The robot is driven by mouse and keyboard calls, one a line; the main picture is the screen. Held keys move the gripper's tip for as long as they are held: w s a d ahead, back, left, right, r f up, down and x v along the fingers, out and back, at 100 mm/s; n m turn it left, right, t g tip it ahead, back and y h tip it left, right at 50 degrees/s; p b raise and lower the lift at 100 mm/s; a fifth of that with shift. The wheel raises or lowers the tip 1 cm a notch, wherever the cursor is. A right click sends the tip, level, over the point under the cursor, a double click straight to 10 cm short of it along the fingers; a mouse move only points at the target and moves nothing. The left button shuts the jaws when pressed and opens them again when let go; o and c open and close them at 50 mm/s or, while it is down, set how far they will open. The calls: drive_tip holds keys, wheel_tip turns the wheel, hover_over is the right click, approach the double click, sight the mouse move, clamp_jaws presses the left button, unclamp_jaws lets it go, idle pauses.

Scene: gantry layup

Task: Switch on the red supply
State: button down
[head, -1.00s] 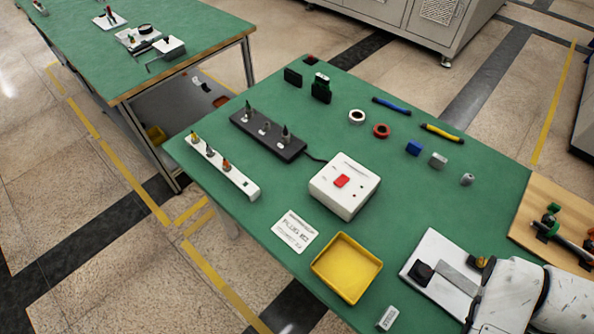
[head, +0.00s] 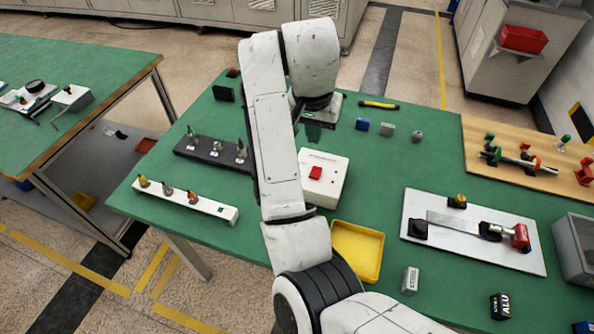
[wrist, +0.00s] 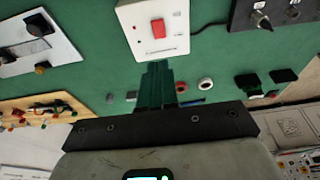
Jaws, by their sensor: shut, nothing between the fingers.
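The supply is a white box (head: 332,185) with a red rocker switch (head: 315,173) on top, near the middle of the green table. My arm covers its left side in the head view. In the wrist view the box (wrist: 130,14) is at the top centre, and its red rocker (wrist: 158,28) shows whole; I cannot tell which way it is set. My gripper (wrist: 157,68) is shut and empty, its fingertips pointing toward the box and apart from the rocker in the picture.
A black strip with several knobs (head: 187,149) and a white strip (head: 190,200) lie left of the box. A yellow tray (head: 376,232) is in front. A white plate with a red-handled lever (head: 530,262) and a wooden board (head: 478,131) are at right.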

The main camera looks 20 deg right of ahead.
drive_tip(key=shift+f, duration=0.1)
drive_tip(key=b, duration=0.4)
approach(314, 175)
drive_tip(key=x, duration=0.5)
drive_tip(key=shift+w+d, duration=0.2)
drive_tip(key=shift+w, duration=0.05)
drive_tip(key=shift+f, duration=0.65)
drive_tip(key=shift+s+a+f+t+h, duration=0.15)
drive_tip(key=shift+s+f+t+h, duration=0.15)
drive_tip(key=shift+f, duration=0.2)
drive_tip(key=shift+w+r, duration=0.1)
drive_tip(key=shift+w, duration=0.05)
drive_tip(key=shift+w+d+r+p, duration=0.35)
drive_tip(key=shift+w+d+p, duration=0.1)
drive_tip(key=shift+w, duration=0.15)
drive_tip(key=shift+r, duration=0.1)
